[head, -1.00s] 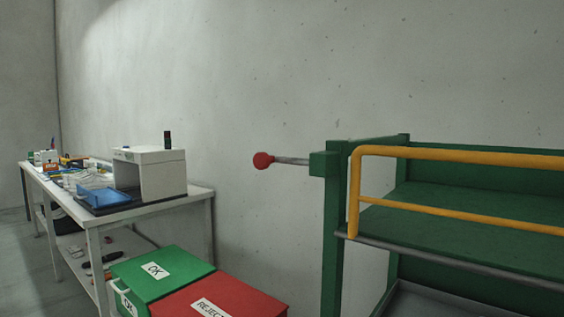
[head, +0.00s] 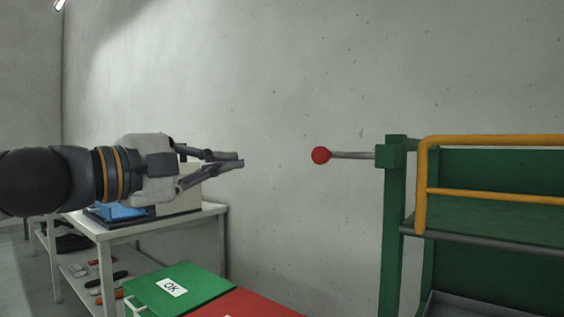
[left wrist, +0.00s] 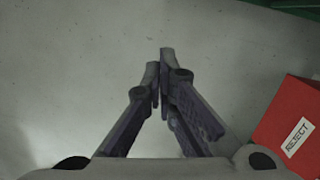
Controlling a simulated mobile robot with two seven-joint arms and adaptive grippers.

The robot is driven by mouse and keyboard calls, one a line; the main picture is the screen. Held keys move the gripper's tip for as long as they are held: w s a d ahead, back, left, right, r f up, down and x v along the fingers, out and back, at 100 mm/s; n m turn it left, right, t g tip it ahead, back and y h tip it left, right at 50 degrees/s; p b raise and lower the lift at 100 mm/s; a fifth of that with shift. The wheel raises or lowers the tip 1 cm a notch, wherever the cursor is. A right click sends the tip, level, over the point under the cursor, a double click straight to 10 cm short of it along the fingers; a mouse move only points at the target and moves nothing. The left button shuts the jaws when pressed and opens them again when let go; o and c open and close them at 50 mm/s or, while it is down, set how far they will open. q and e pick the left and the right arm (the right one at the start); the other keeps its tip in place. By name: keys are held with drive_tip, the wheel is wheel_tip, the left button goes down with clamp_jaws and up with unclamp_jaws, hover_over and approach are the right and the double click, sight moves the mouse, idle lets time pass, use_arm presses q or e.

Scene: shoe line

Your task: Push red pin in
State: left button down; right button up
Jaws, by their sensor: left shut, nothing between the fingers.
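The red pin (head: 321,155) has a round red knob on a grey rod. The rod sticks out to the left from a green block on the post of the green rack (head: 394,230). My left gripper (head: 240,160) points right toward the knob at nearly the same height, with a clear gap between them in the picture. Its fingertips are together and hold nothing, as the left wrist view (left wrist: 160,55) also shows. The pin does not show in the left wrist view. My right gripper is in neither view.
A yellow rail (head: 490,141) runs along the rack's front. Below stand a green OK box (head: 185,285) and a red REJECT box, also in the left wrist view (left wrist: 290,115). A white table (head: 215,210) stands behind my left arm. The space between gripper and knob is free.

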use_arm(q)
drive_tip(key=w+d, duration=0.5)
drive_tip(key=d, duration=0.5)
drive_tip(key=shift+r, duration=0.25)
